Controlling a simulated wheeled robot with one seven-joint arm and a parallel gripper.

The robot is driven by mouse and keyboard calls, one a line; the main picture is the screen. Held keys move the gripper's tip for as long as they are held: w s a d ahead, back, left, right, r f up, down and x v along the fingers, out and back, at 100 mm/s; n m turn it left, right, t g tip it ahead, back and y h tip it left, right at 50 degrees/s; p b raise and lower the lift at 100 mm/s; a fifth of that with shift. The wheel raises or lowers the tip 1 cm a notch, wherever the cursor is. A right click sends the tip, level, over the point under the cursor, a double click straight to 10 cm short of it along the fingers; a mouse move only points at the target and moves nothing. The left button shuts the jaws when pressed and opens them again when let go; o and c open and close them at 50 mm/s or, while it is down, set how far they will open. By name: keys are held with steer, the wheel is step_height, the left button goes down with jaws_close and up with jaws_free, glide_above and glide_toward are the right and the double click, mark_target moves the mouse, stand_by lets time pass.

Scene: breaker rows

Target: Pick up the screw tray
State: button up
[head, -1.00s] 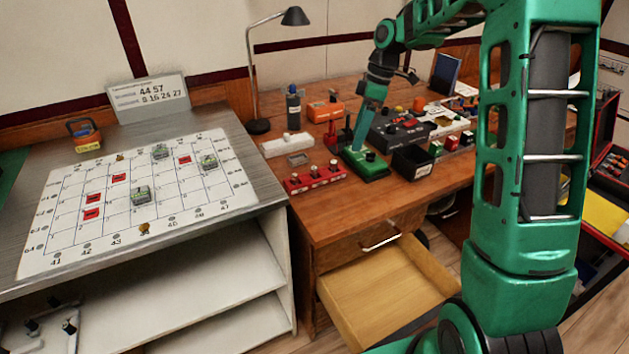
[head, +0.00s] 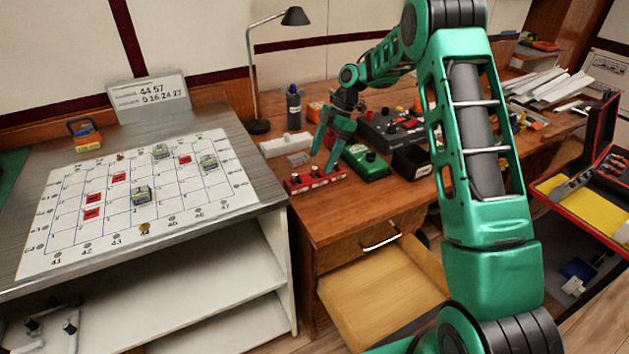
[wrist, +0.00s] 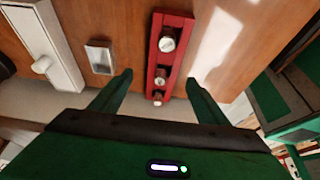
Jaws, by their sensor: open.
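What looks like the screw tray is a small grey metal dish (head: 298,159) on the wooden desk, between a white block and a red strip. It also shows in the wrist view (wrist: 100,58), left of my left finger. Whether it holds screws is too small to tell. My gripper (head: 323,163) is open and empty, pointing down over the red strip, to the right of the dish. In the wrist view my open fingers (wrist: 160,80) straddle the line of the red strip (wrist: 166,50). I cannot tell how high the fingertips are above it.
The red strip (head: 315,179) carries several knobs near the desk's front edge. A white block (head: 286,144) lies behind the dish. A green device (head: 366,163) and a black bin (head: 411,162) stand to the right. An open drawer (head: 380,290) juts out below.

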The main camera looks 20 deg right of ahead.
mark_target(318, 173)
steer(key=shift+s+x, duration=0.15)
steer(key=shift+x, duration=1.2)
steer(key=shift+s+x, duration=0.1)
steer(key=shift+x, duration=1.25)
steer(key=shift+d, duration=0.15)
steer(key=c, duration=1.3)
